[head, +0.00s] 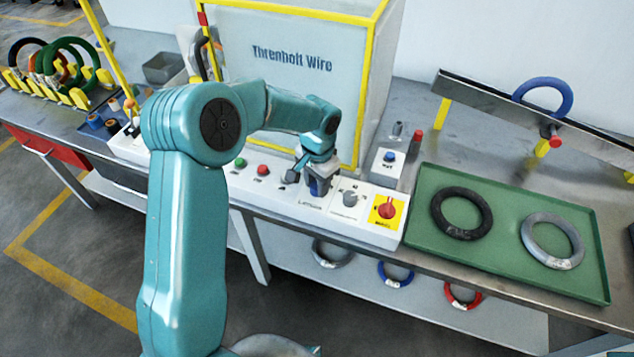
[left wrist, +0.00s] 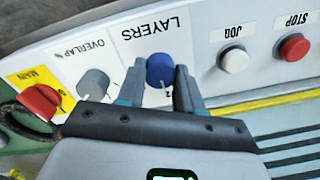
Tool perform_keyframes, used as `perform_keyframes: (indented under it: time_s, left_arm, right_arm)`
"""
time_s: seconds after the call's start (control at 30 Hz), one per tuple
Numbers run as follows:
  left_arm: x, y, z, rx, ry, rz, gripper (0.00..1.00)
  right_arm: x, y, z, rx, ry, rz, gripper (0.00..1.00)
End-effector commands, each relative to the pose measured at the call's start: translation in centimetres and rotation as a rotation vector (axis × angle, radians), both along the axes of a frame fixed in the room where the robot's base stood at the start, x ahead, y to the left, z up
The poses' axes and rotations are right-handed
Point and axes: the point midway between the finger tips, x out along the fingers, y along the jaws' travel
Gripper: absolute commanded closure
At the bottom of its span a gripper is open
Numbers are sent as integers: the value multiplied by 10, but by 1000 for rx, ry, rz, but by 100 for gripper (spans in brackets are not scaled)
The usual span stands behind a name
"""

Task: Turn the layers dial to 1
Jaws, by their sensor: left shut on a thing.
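The layers dial (left wrist: 160,70) is a blue knob on the white control panel, beside the word LAYERS in the left wrist view. My left gripper (left wrist: 160,86) is shut on it, one finger on each side. A printed 2 shows by the knob at the gripper; the other marks are hidden, and I cannot tell which number the dial points to. In the head view my left gripper (head: 317,182) reaches down to the panel and mostly covers the dial. My right gripper is not in view.
The grey overlap dial (left wrist: 93,84) and red main switch (left wrist: 40,102) sit on one side, the white jog button (left wrist: 233,60) and red stop button (left wrist: 295,47) on the other. A clear yellow-framed guard (head: 300,80) stands behind. A green tray (head: 425,235) holds two coils.

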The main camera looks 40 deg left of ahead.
Motion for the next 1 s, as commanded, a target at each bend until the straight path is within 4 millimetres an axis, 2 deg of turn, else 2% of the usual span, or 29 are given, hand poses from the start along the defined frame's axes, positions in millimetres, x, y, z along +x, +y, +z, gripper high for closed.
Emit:
perform_keyframes:
  time_s: [0.5, 1.0]
  left_arm:
    - [-1, 0, -2, 2, 4, 414, 95]
    - [-1, -1, -1, 2, 6, 835, 95]
  right_arm:
    - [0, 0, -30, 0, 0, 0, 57]
    - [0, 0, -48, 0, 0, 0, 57]
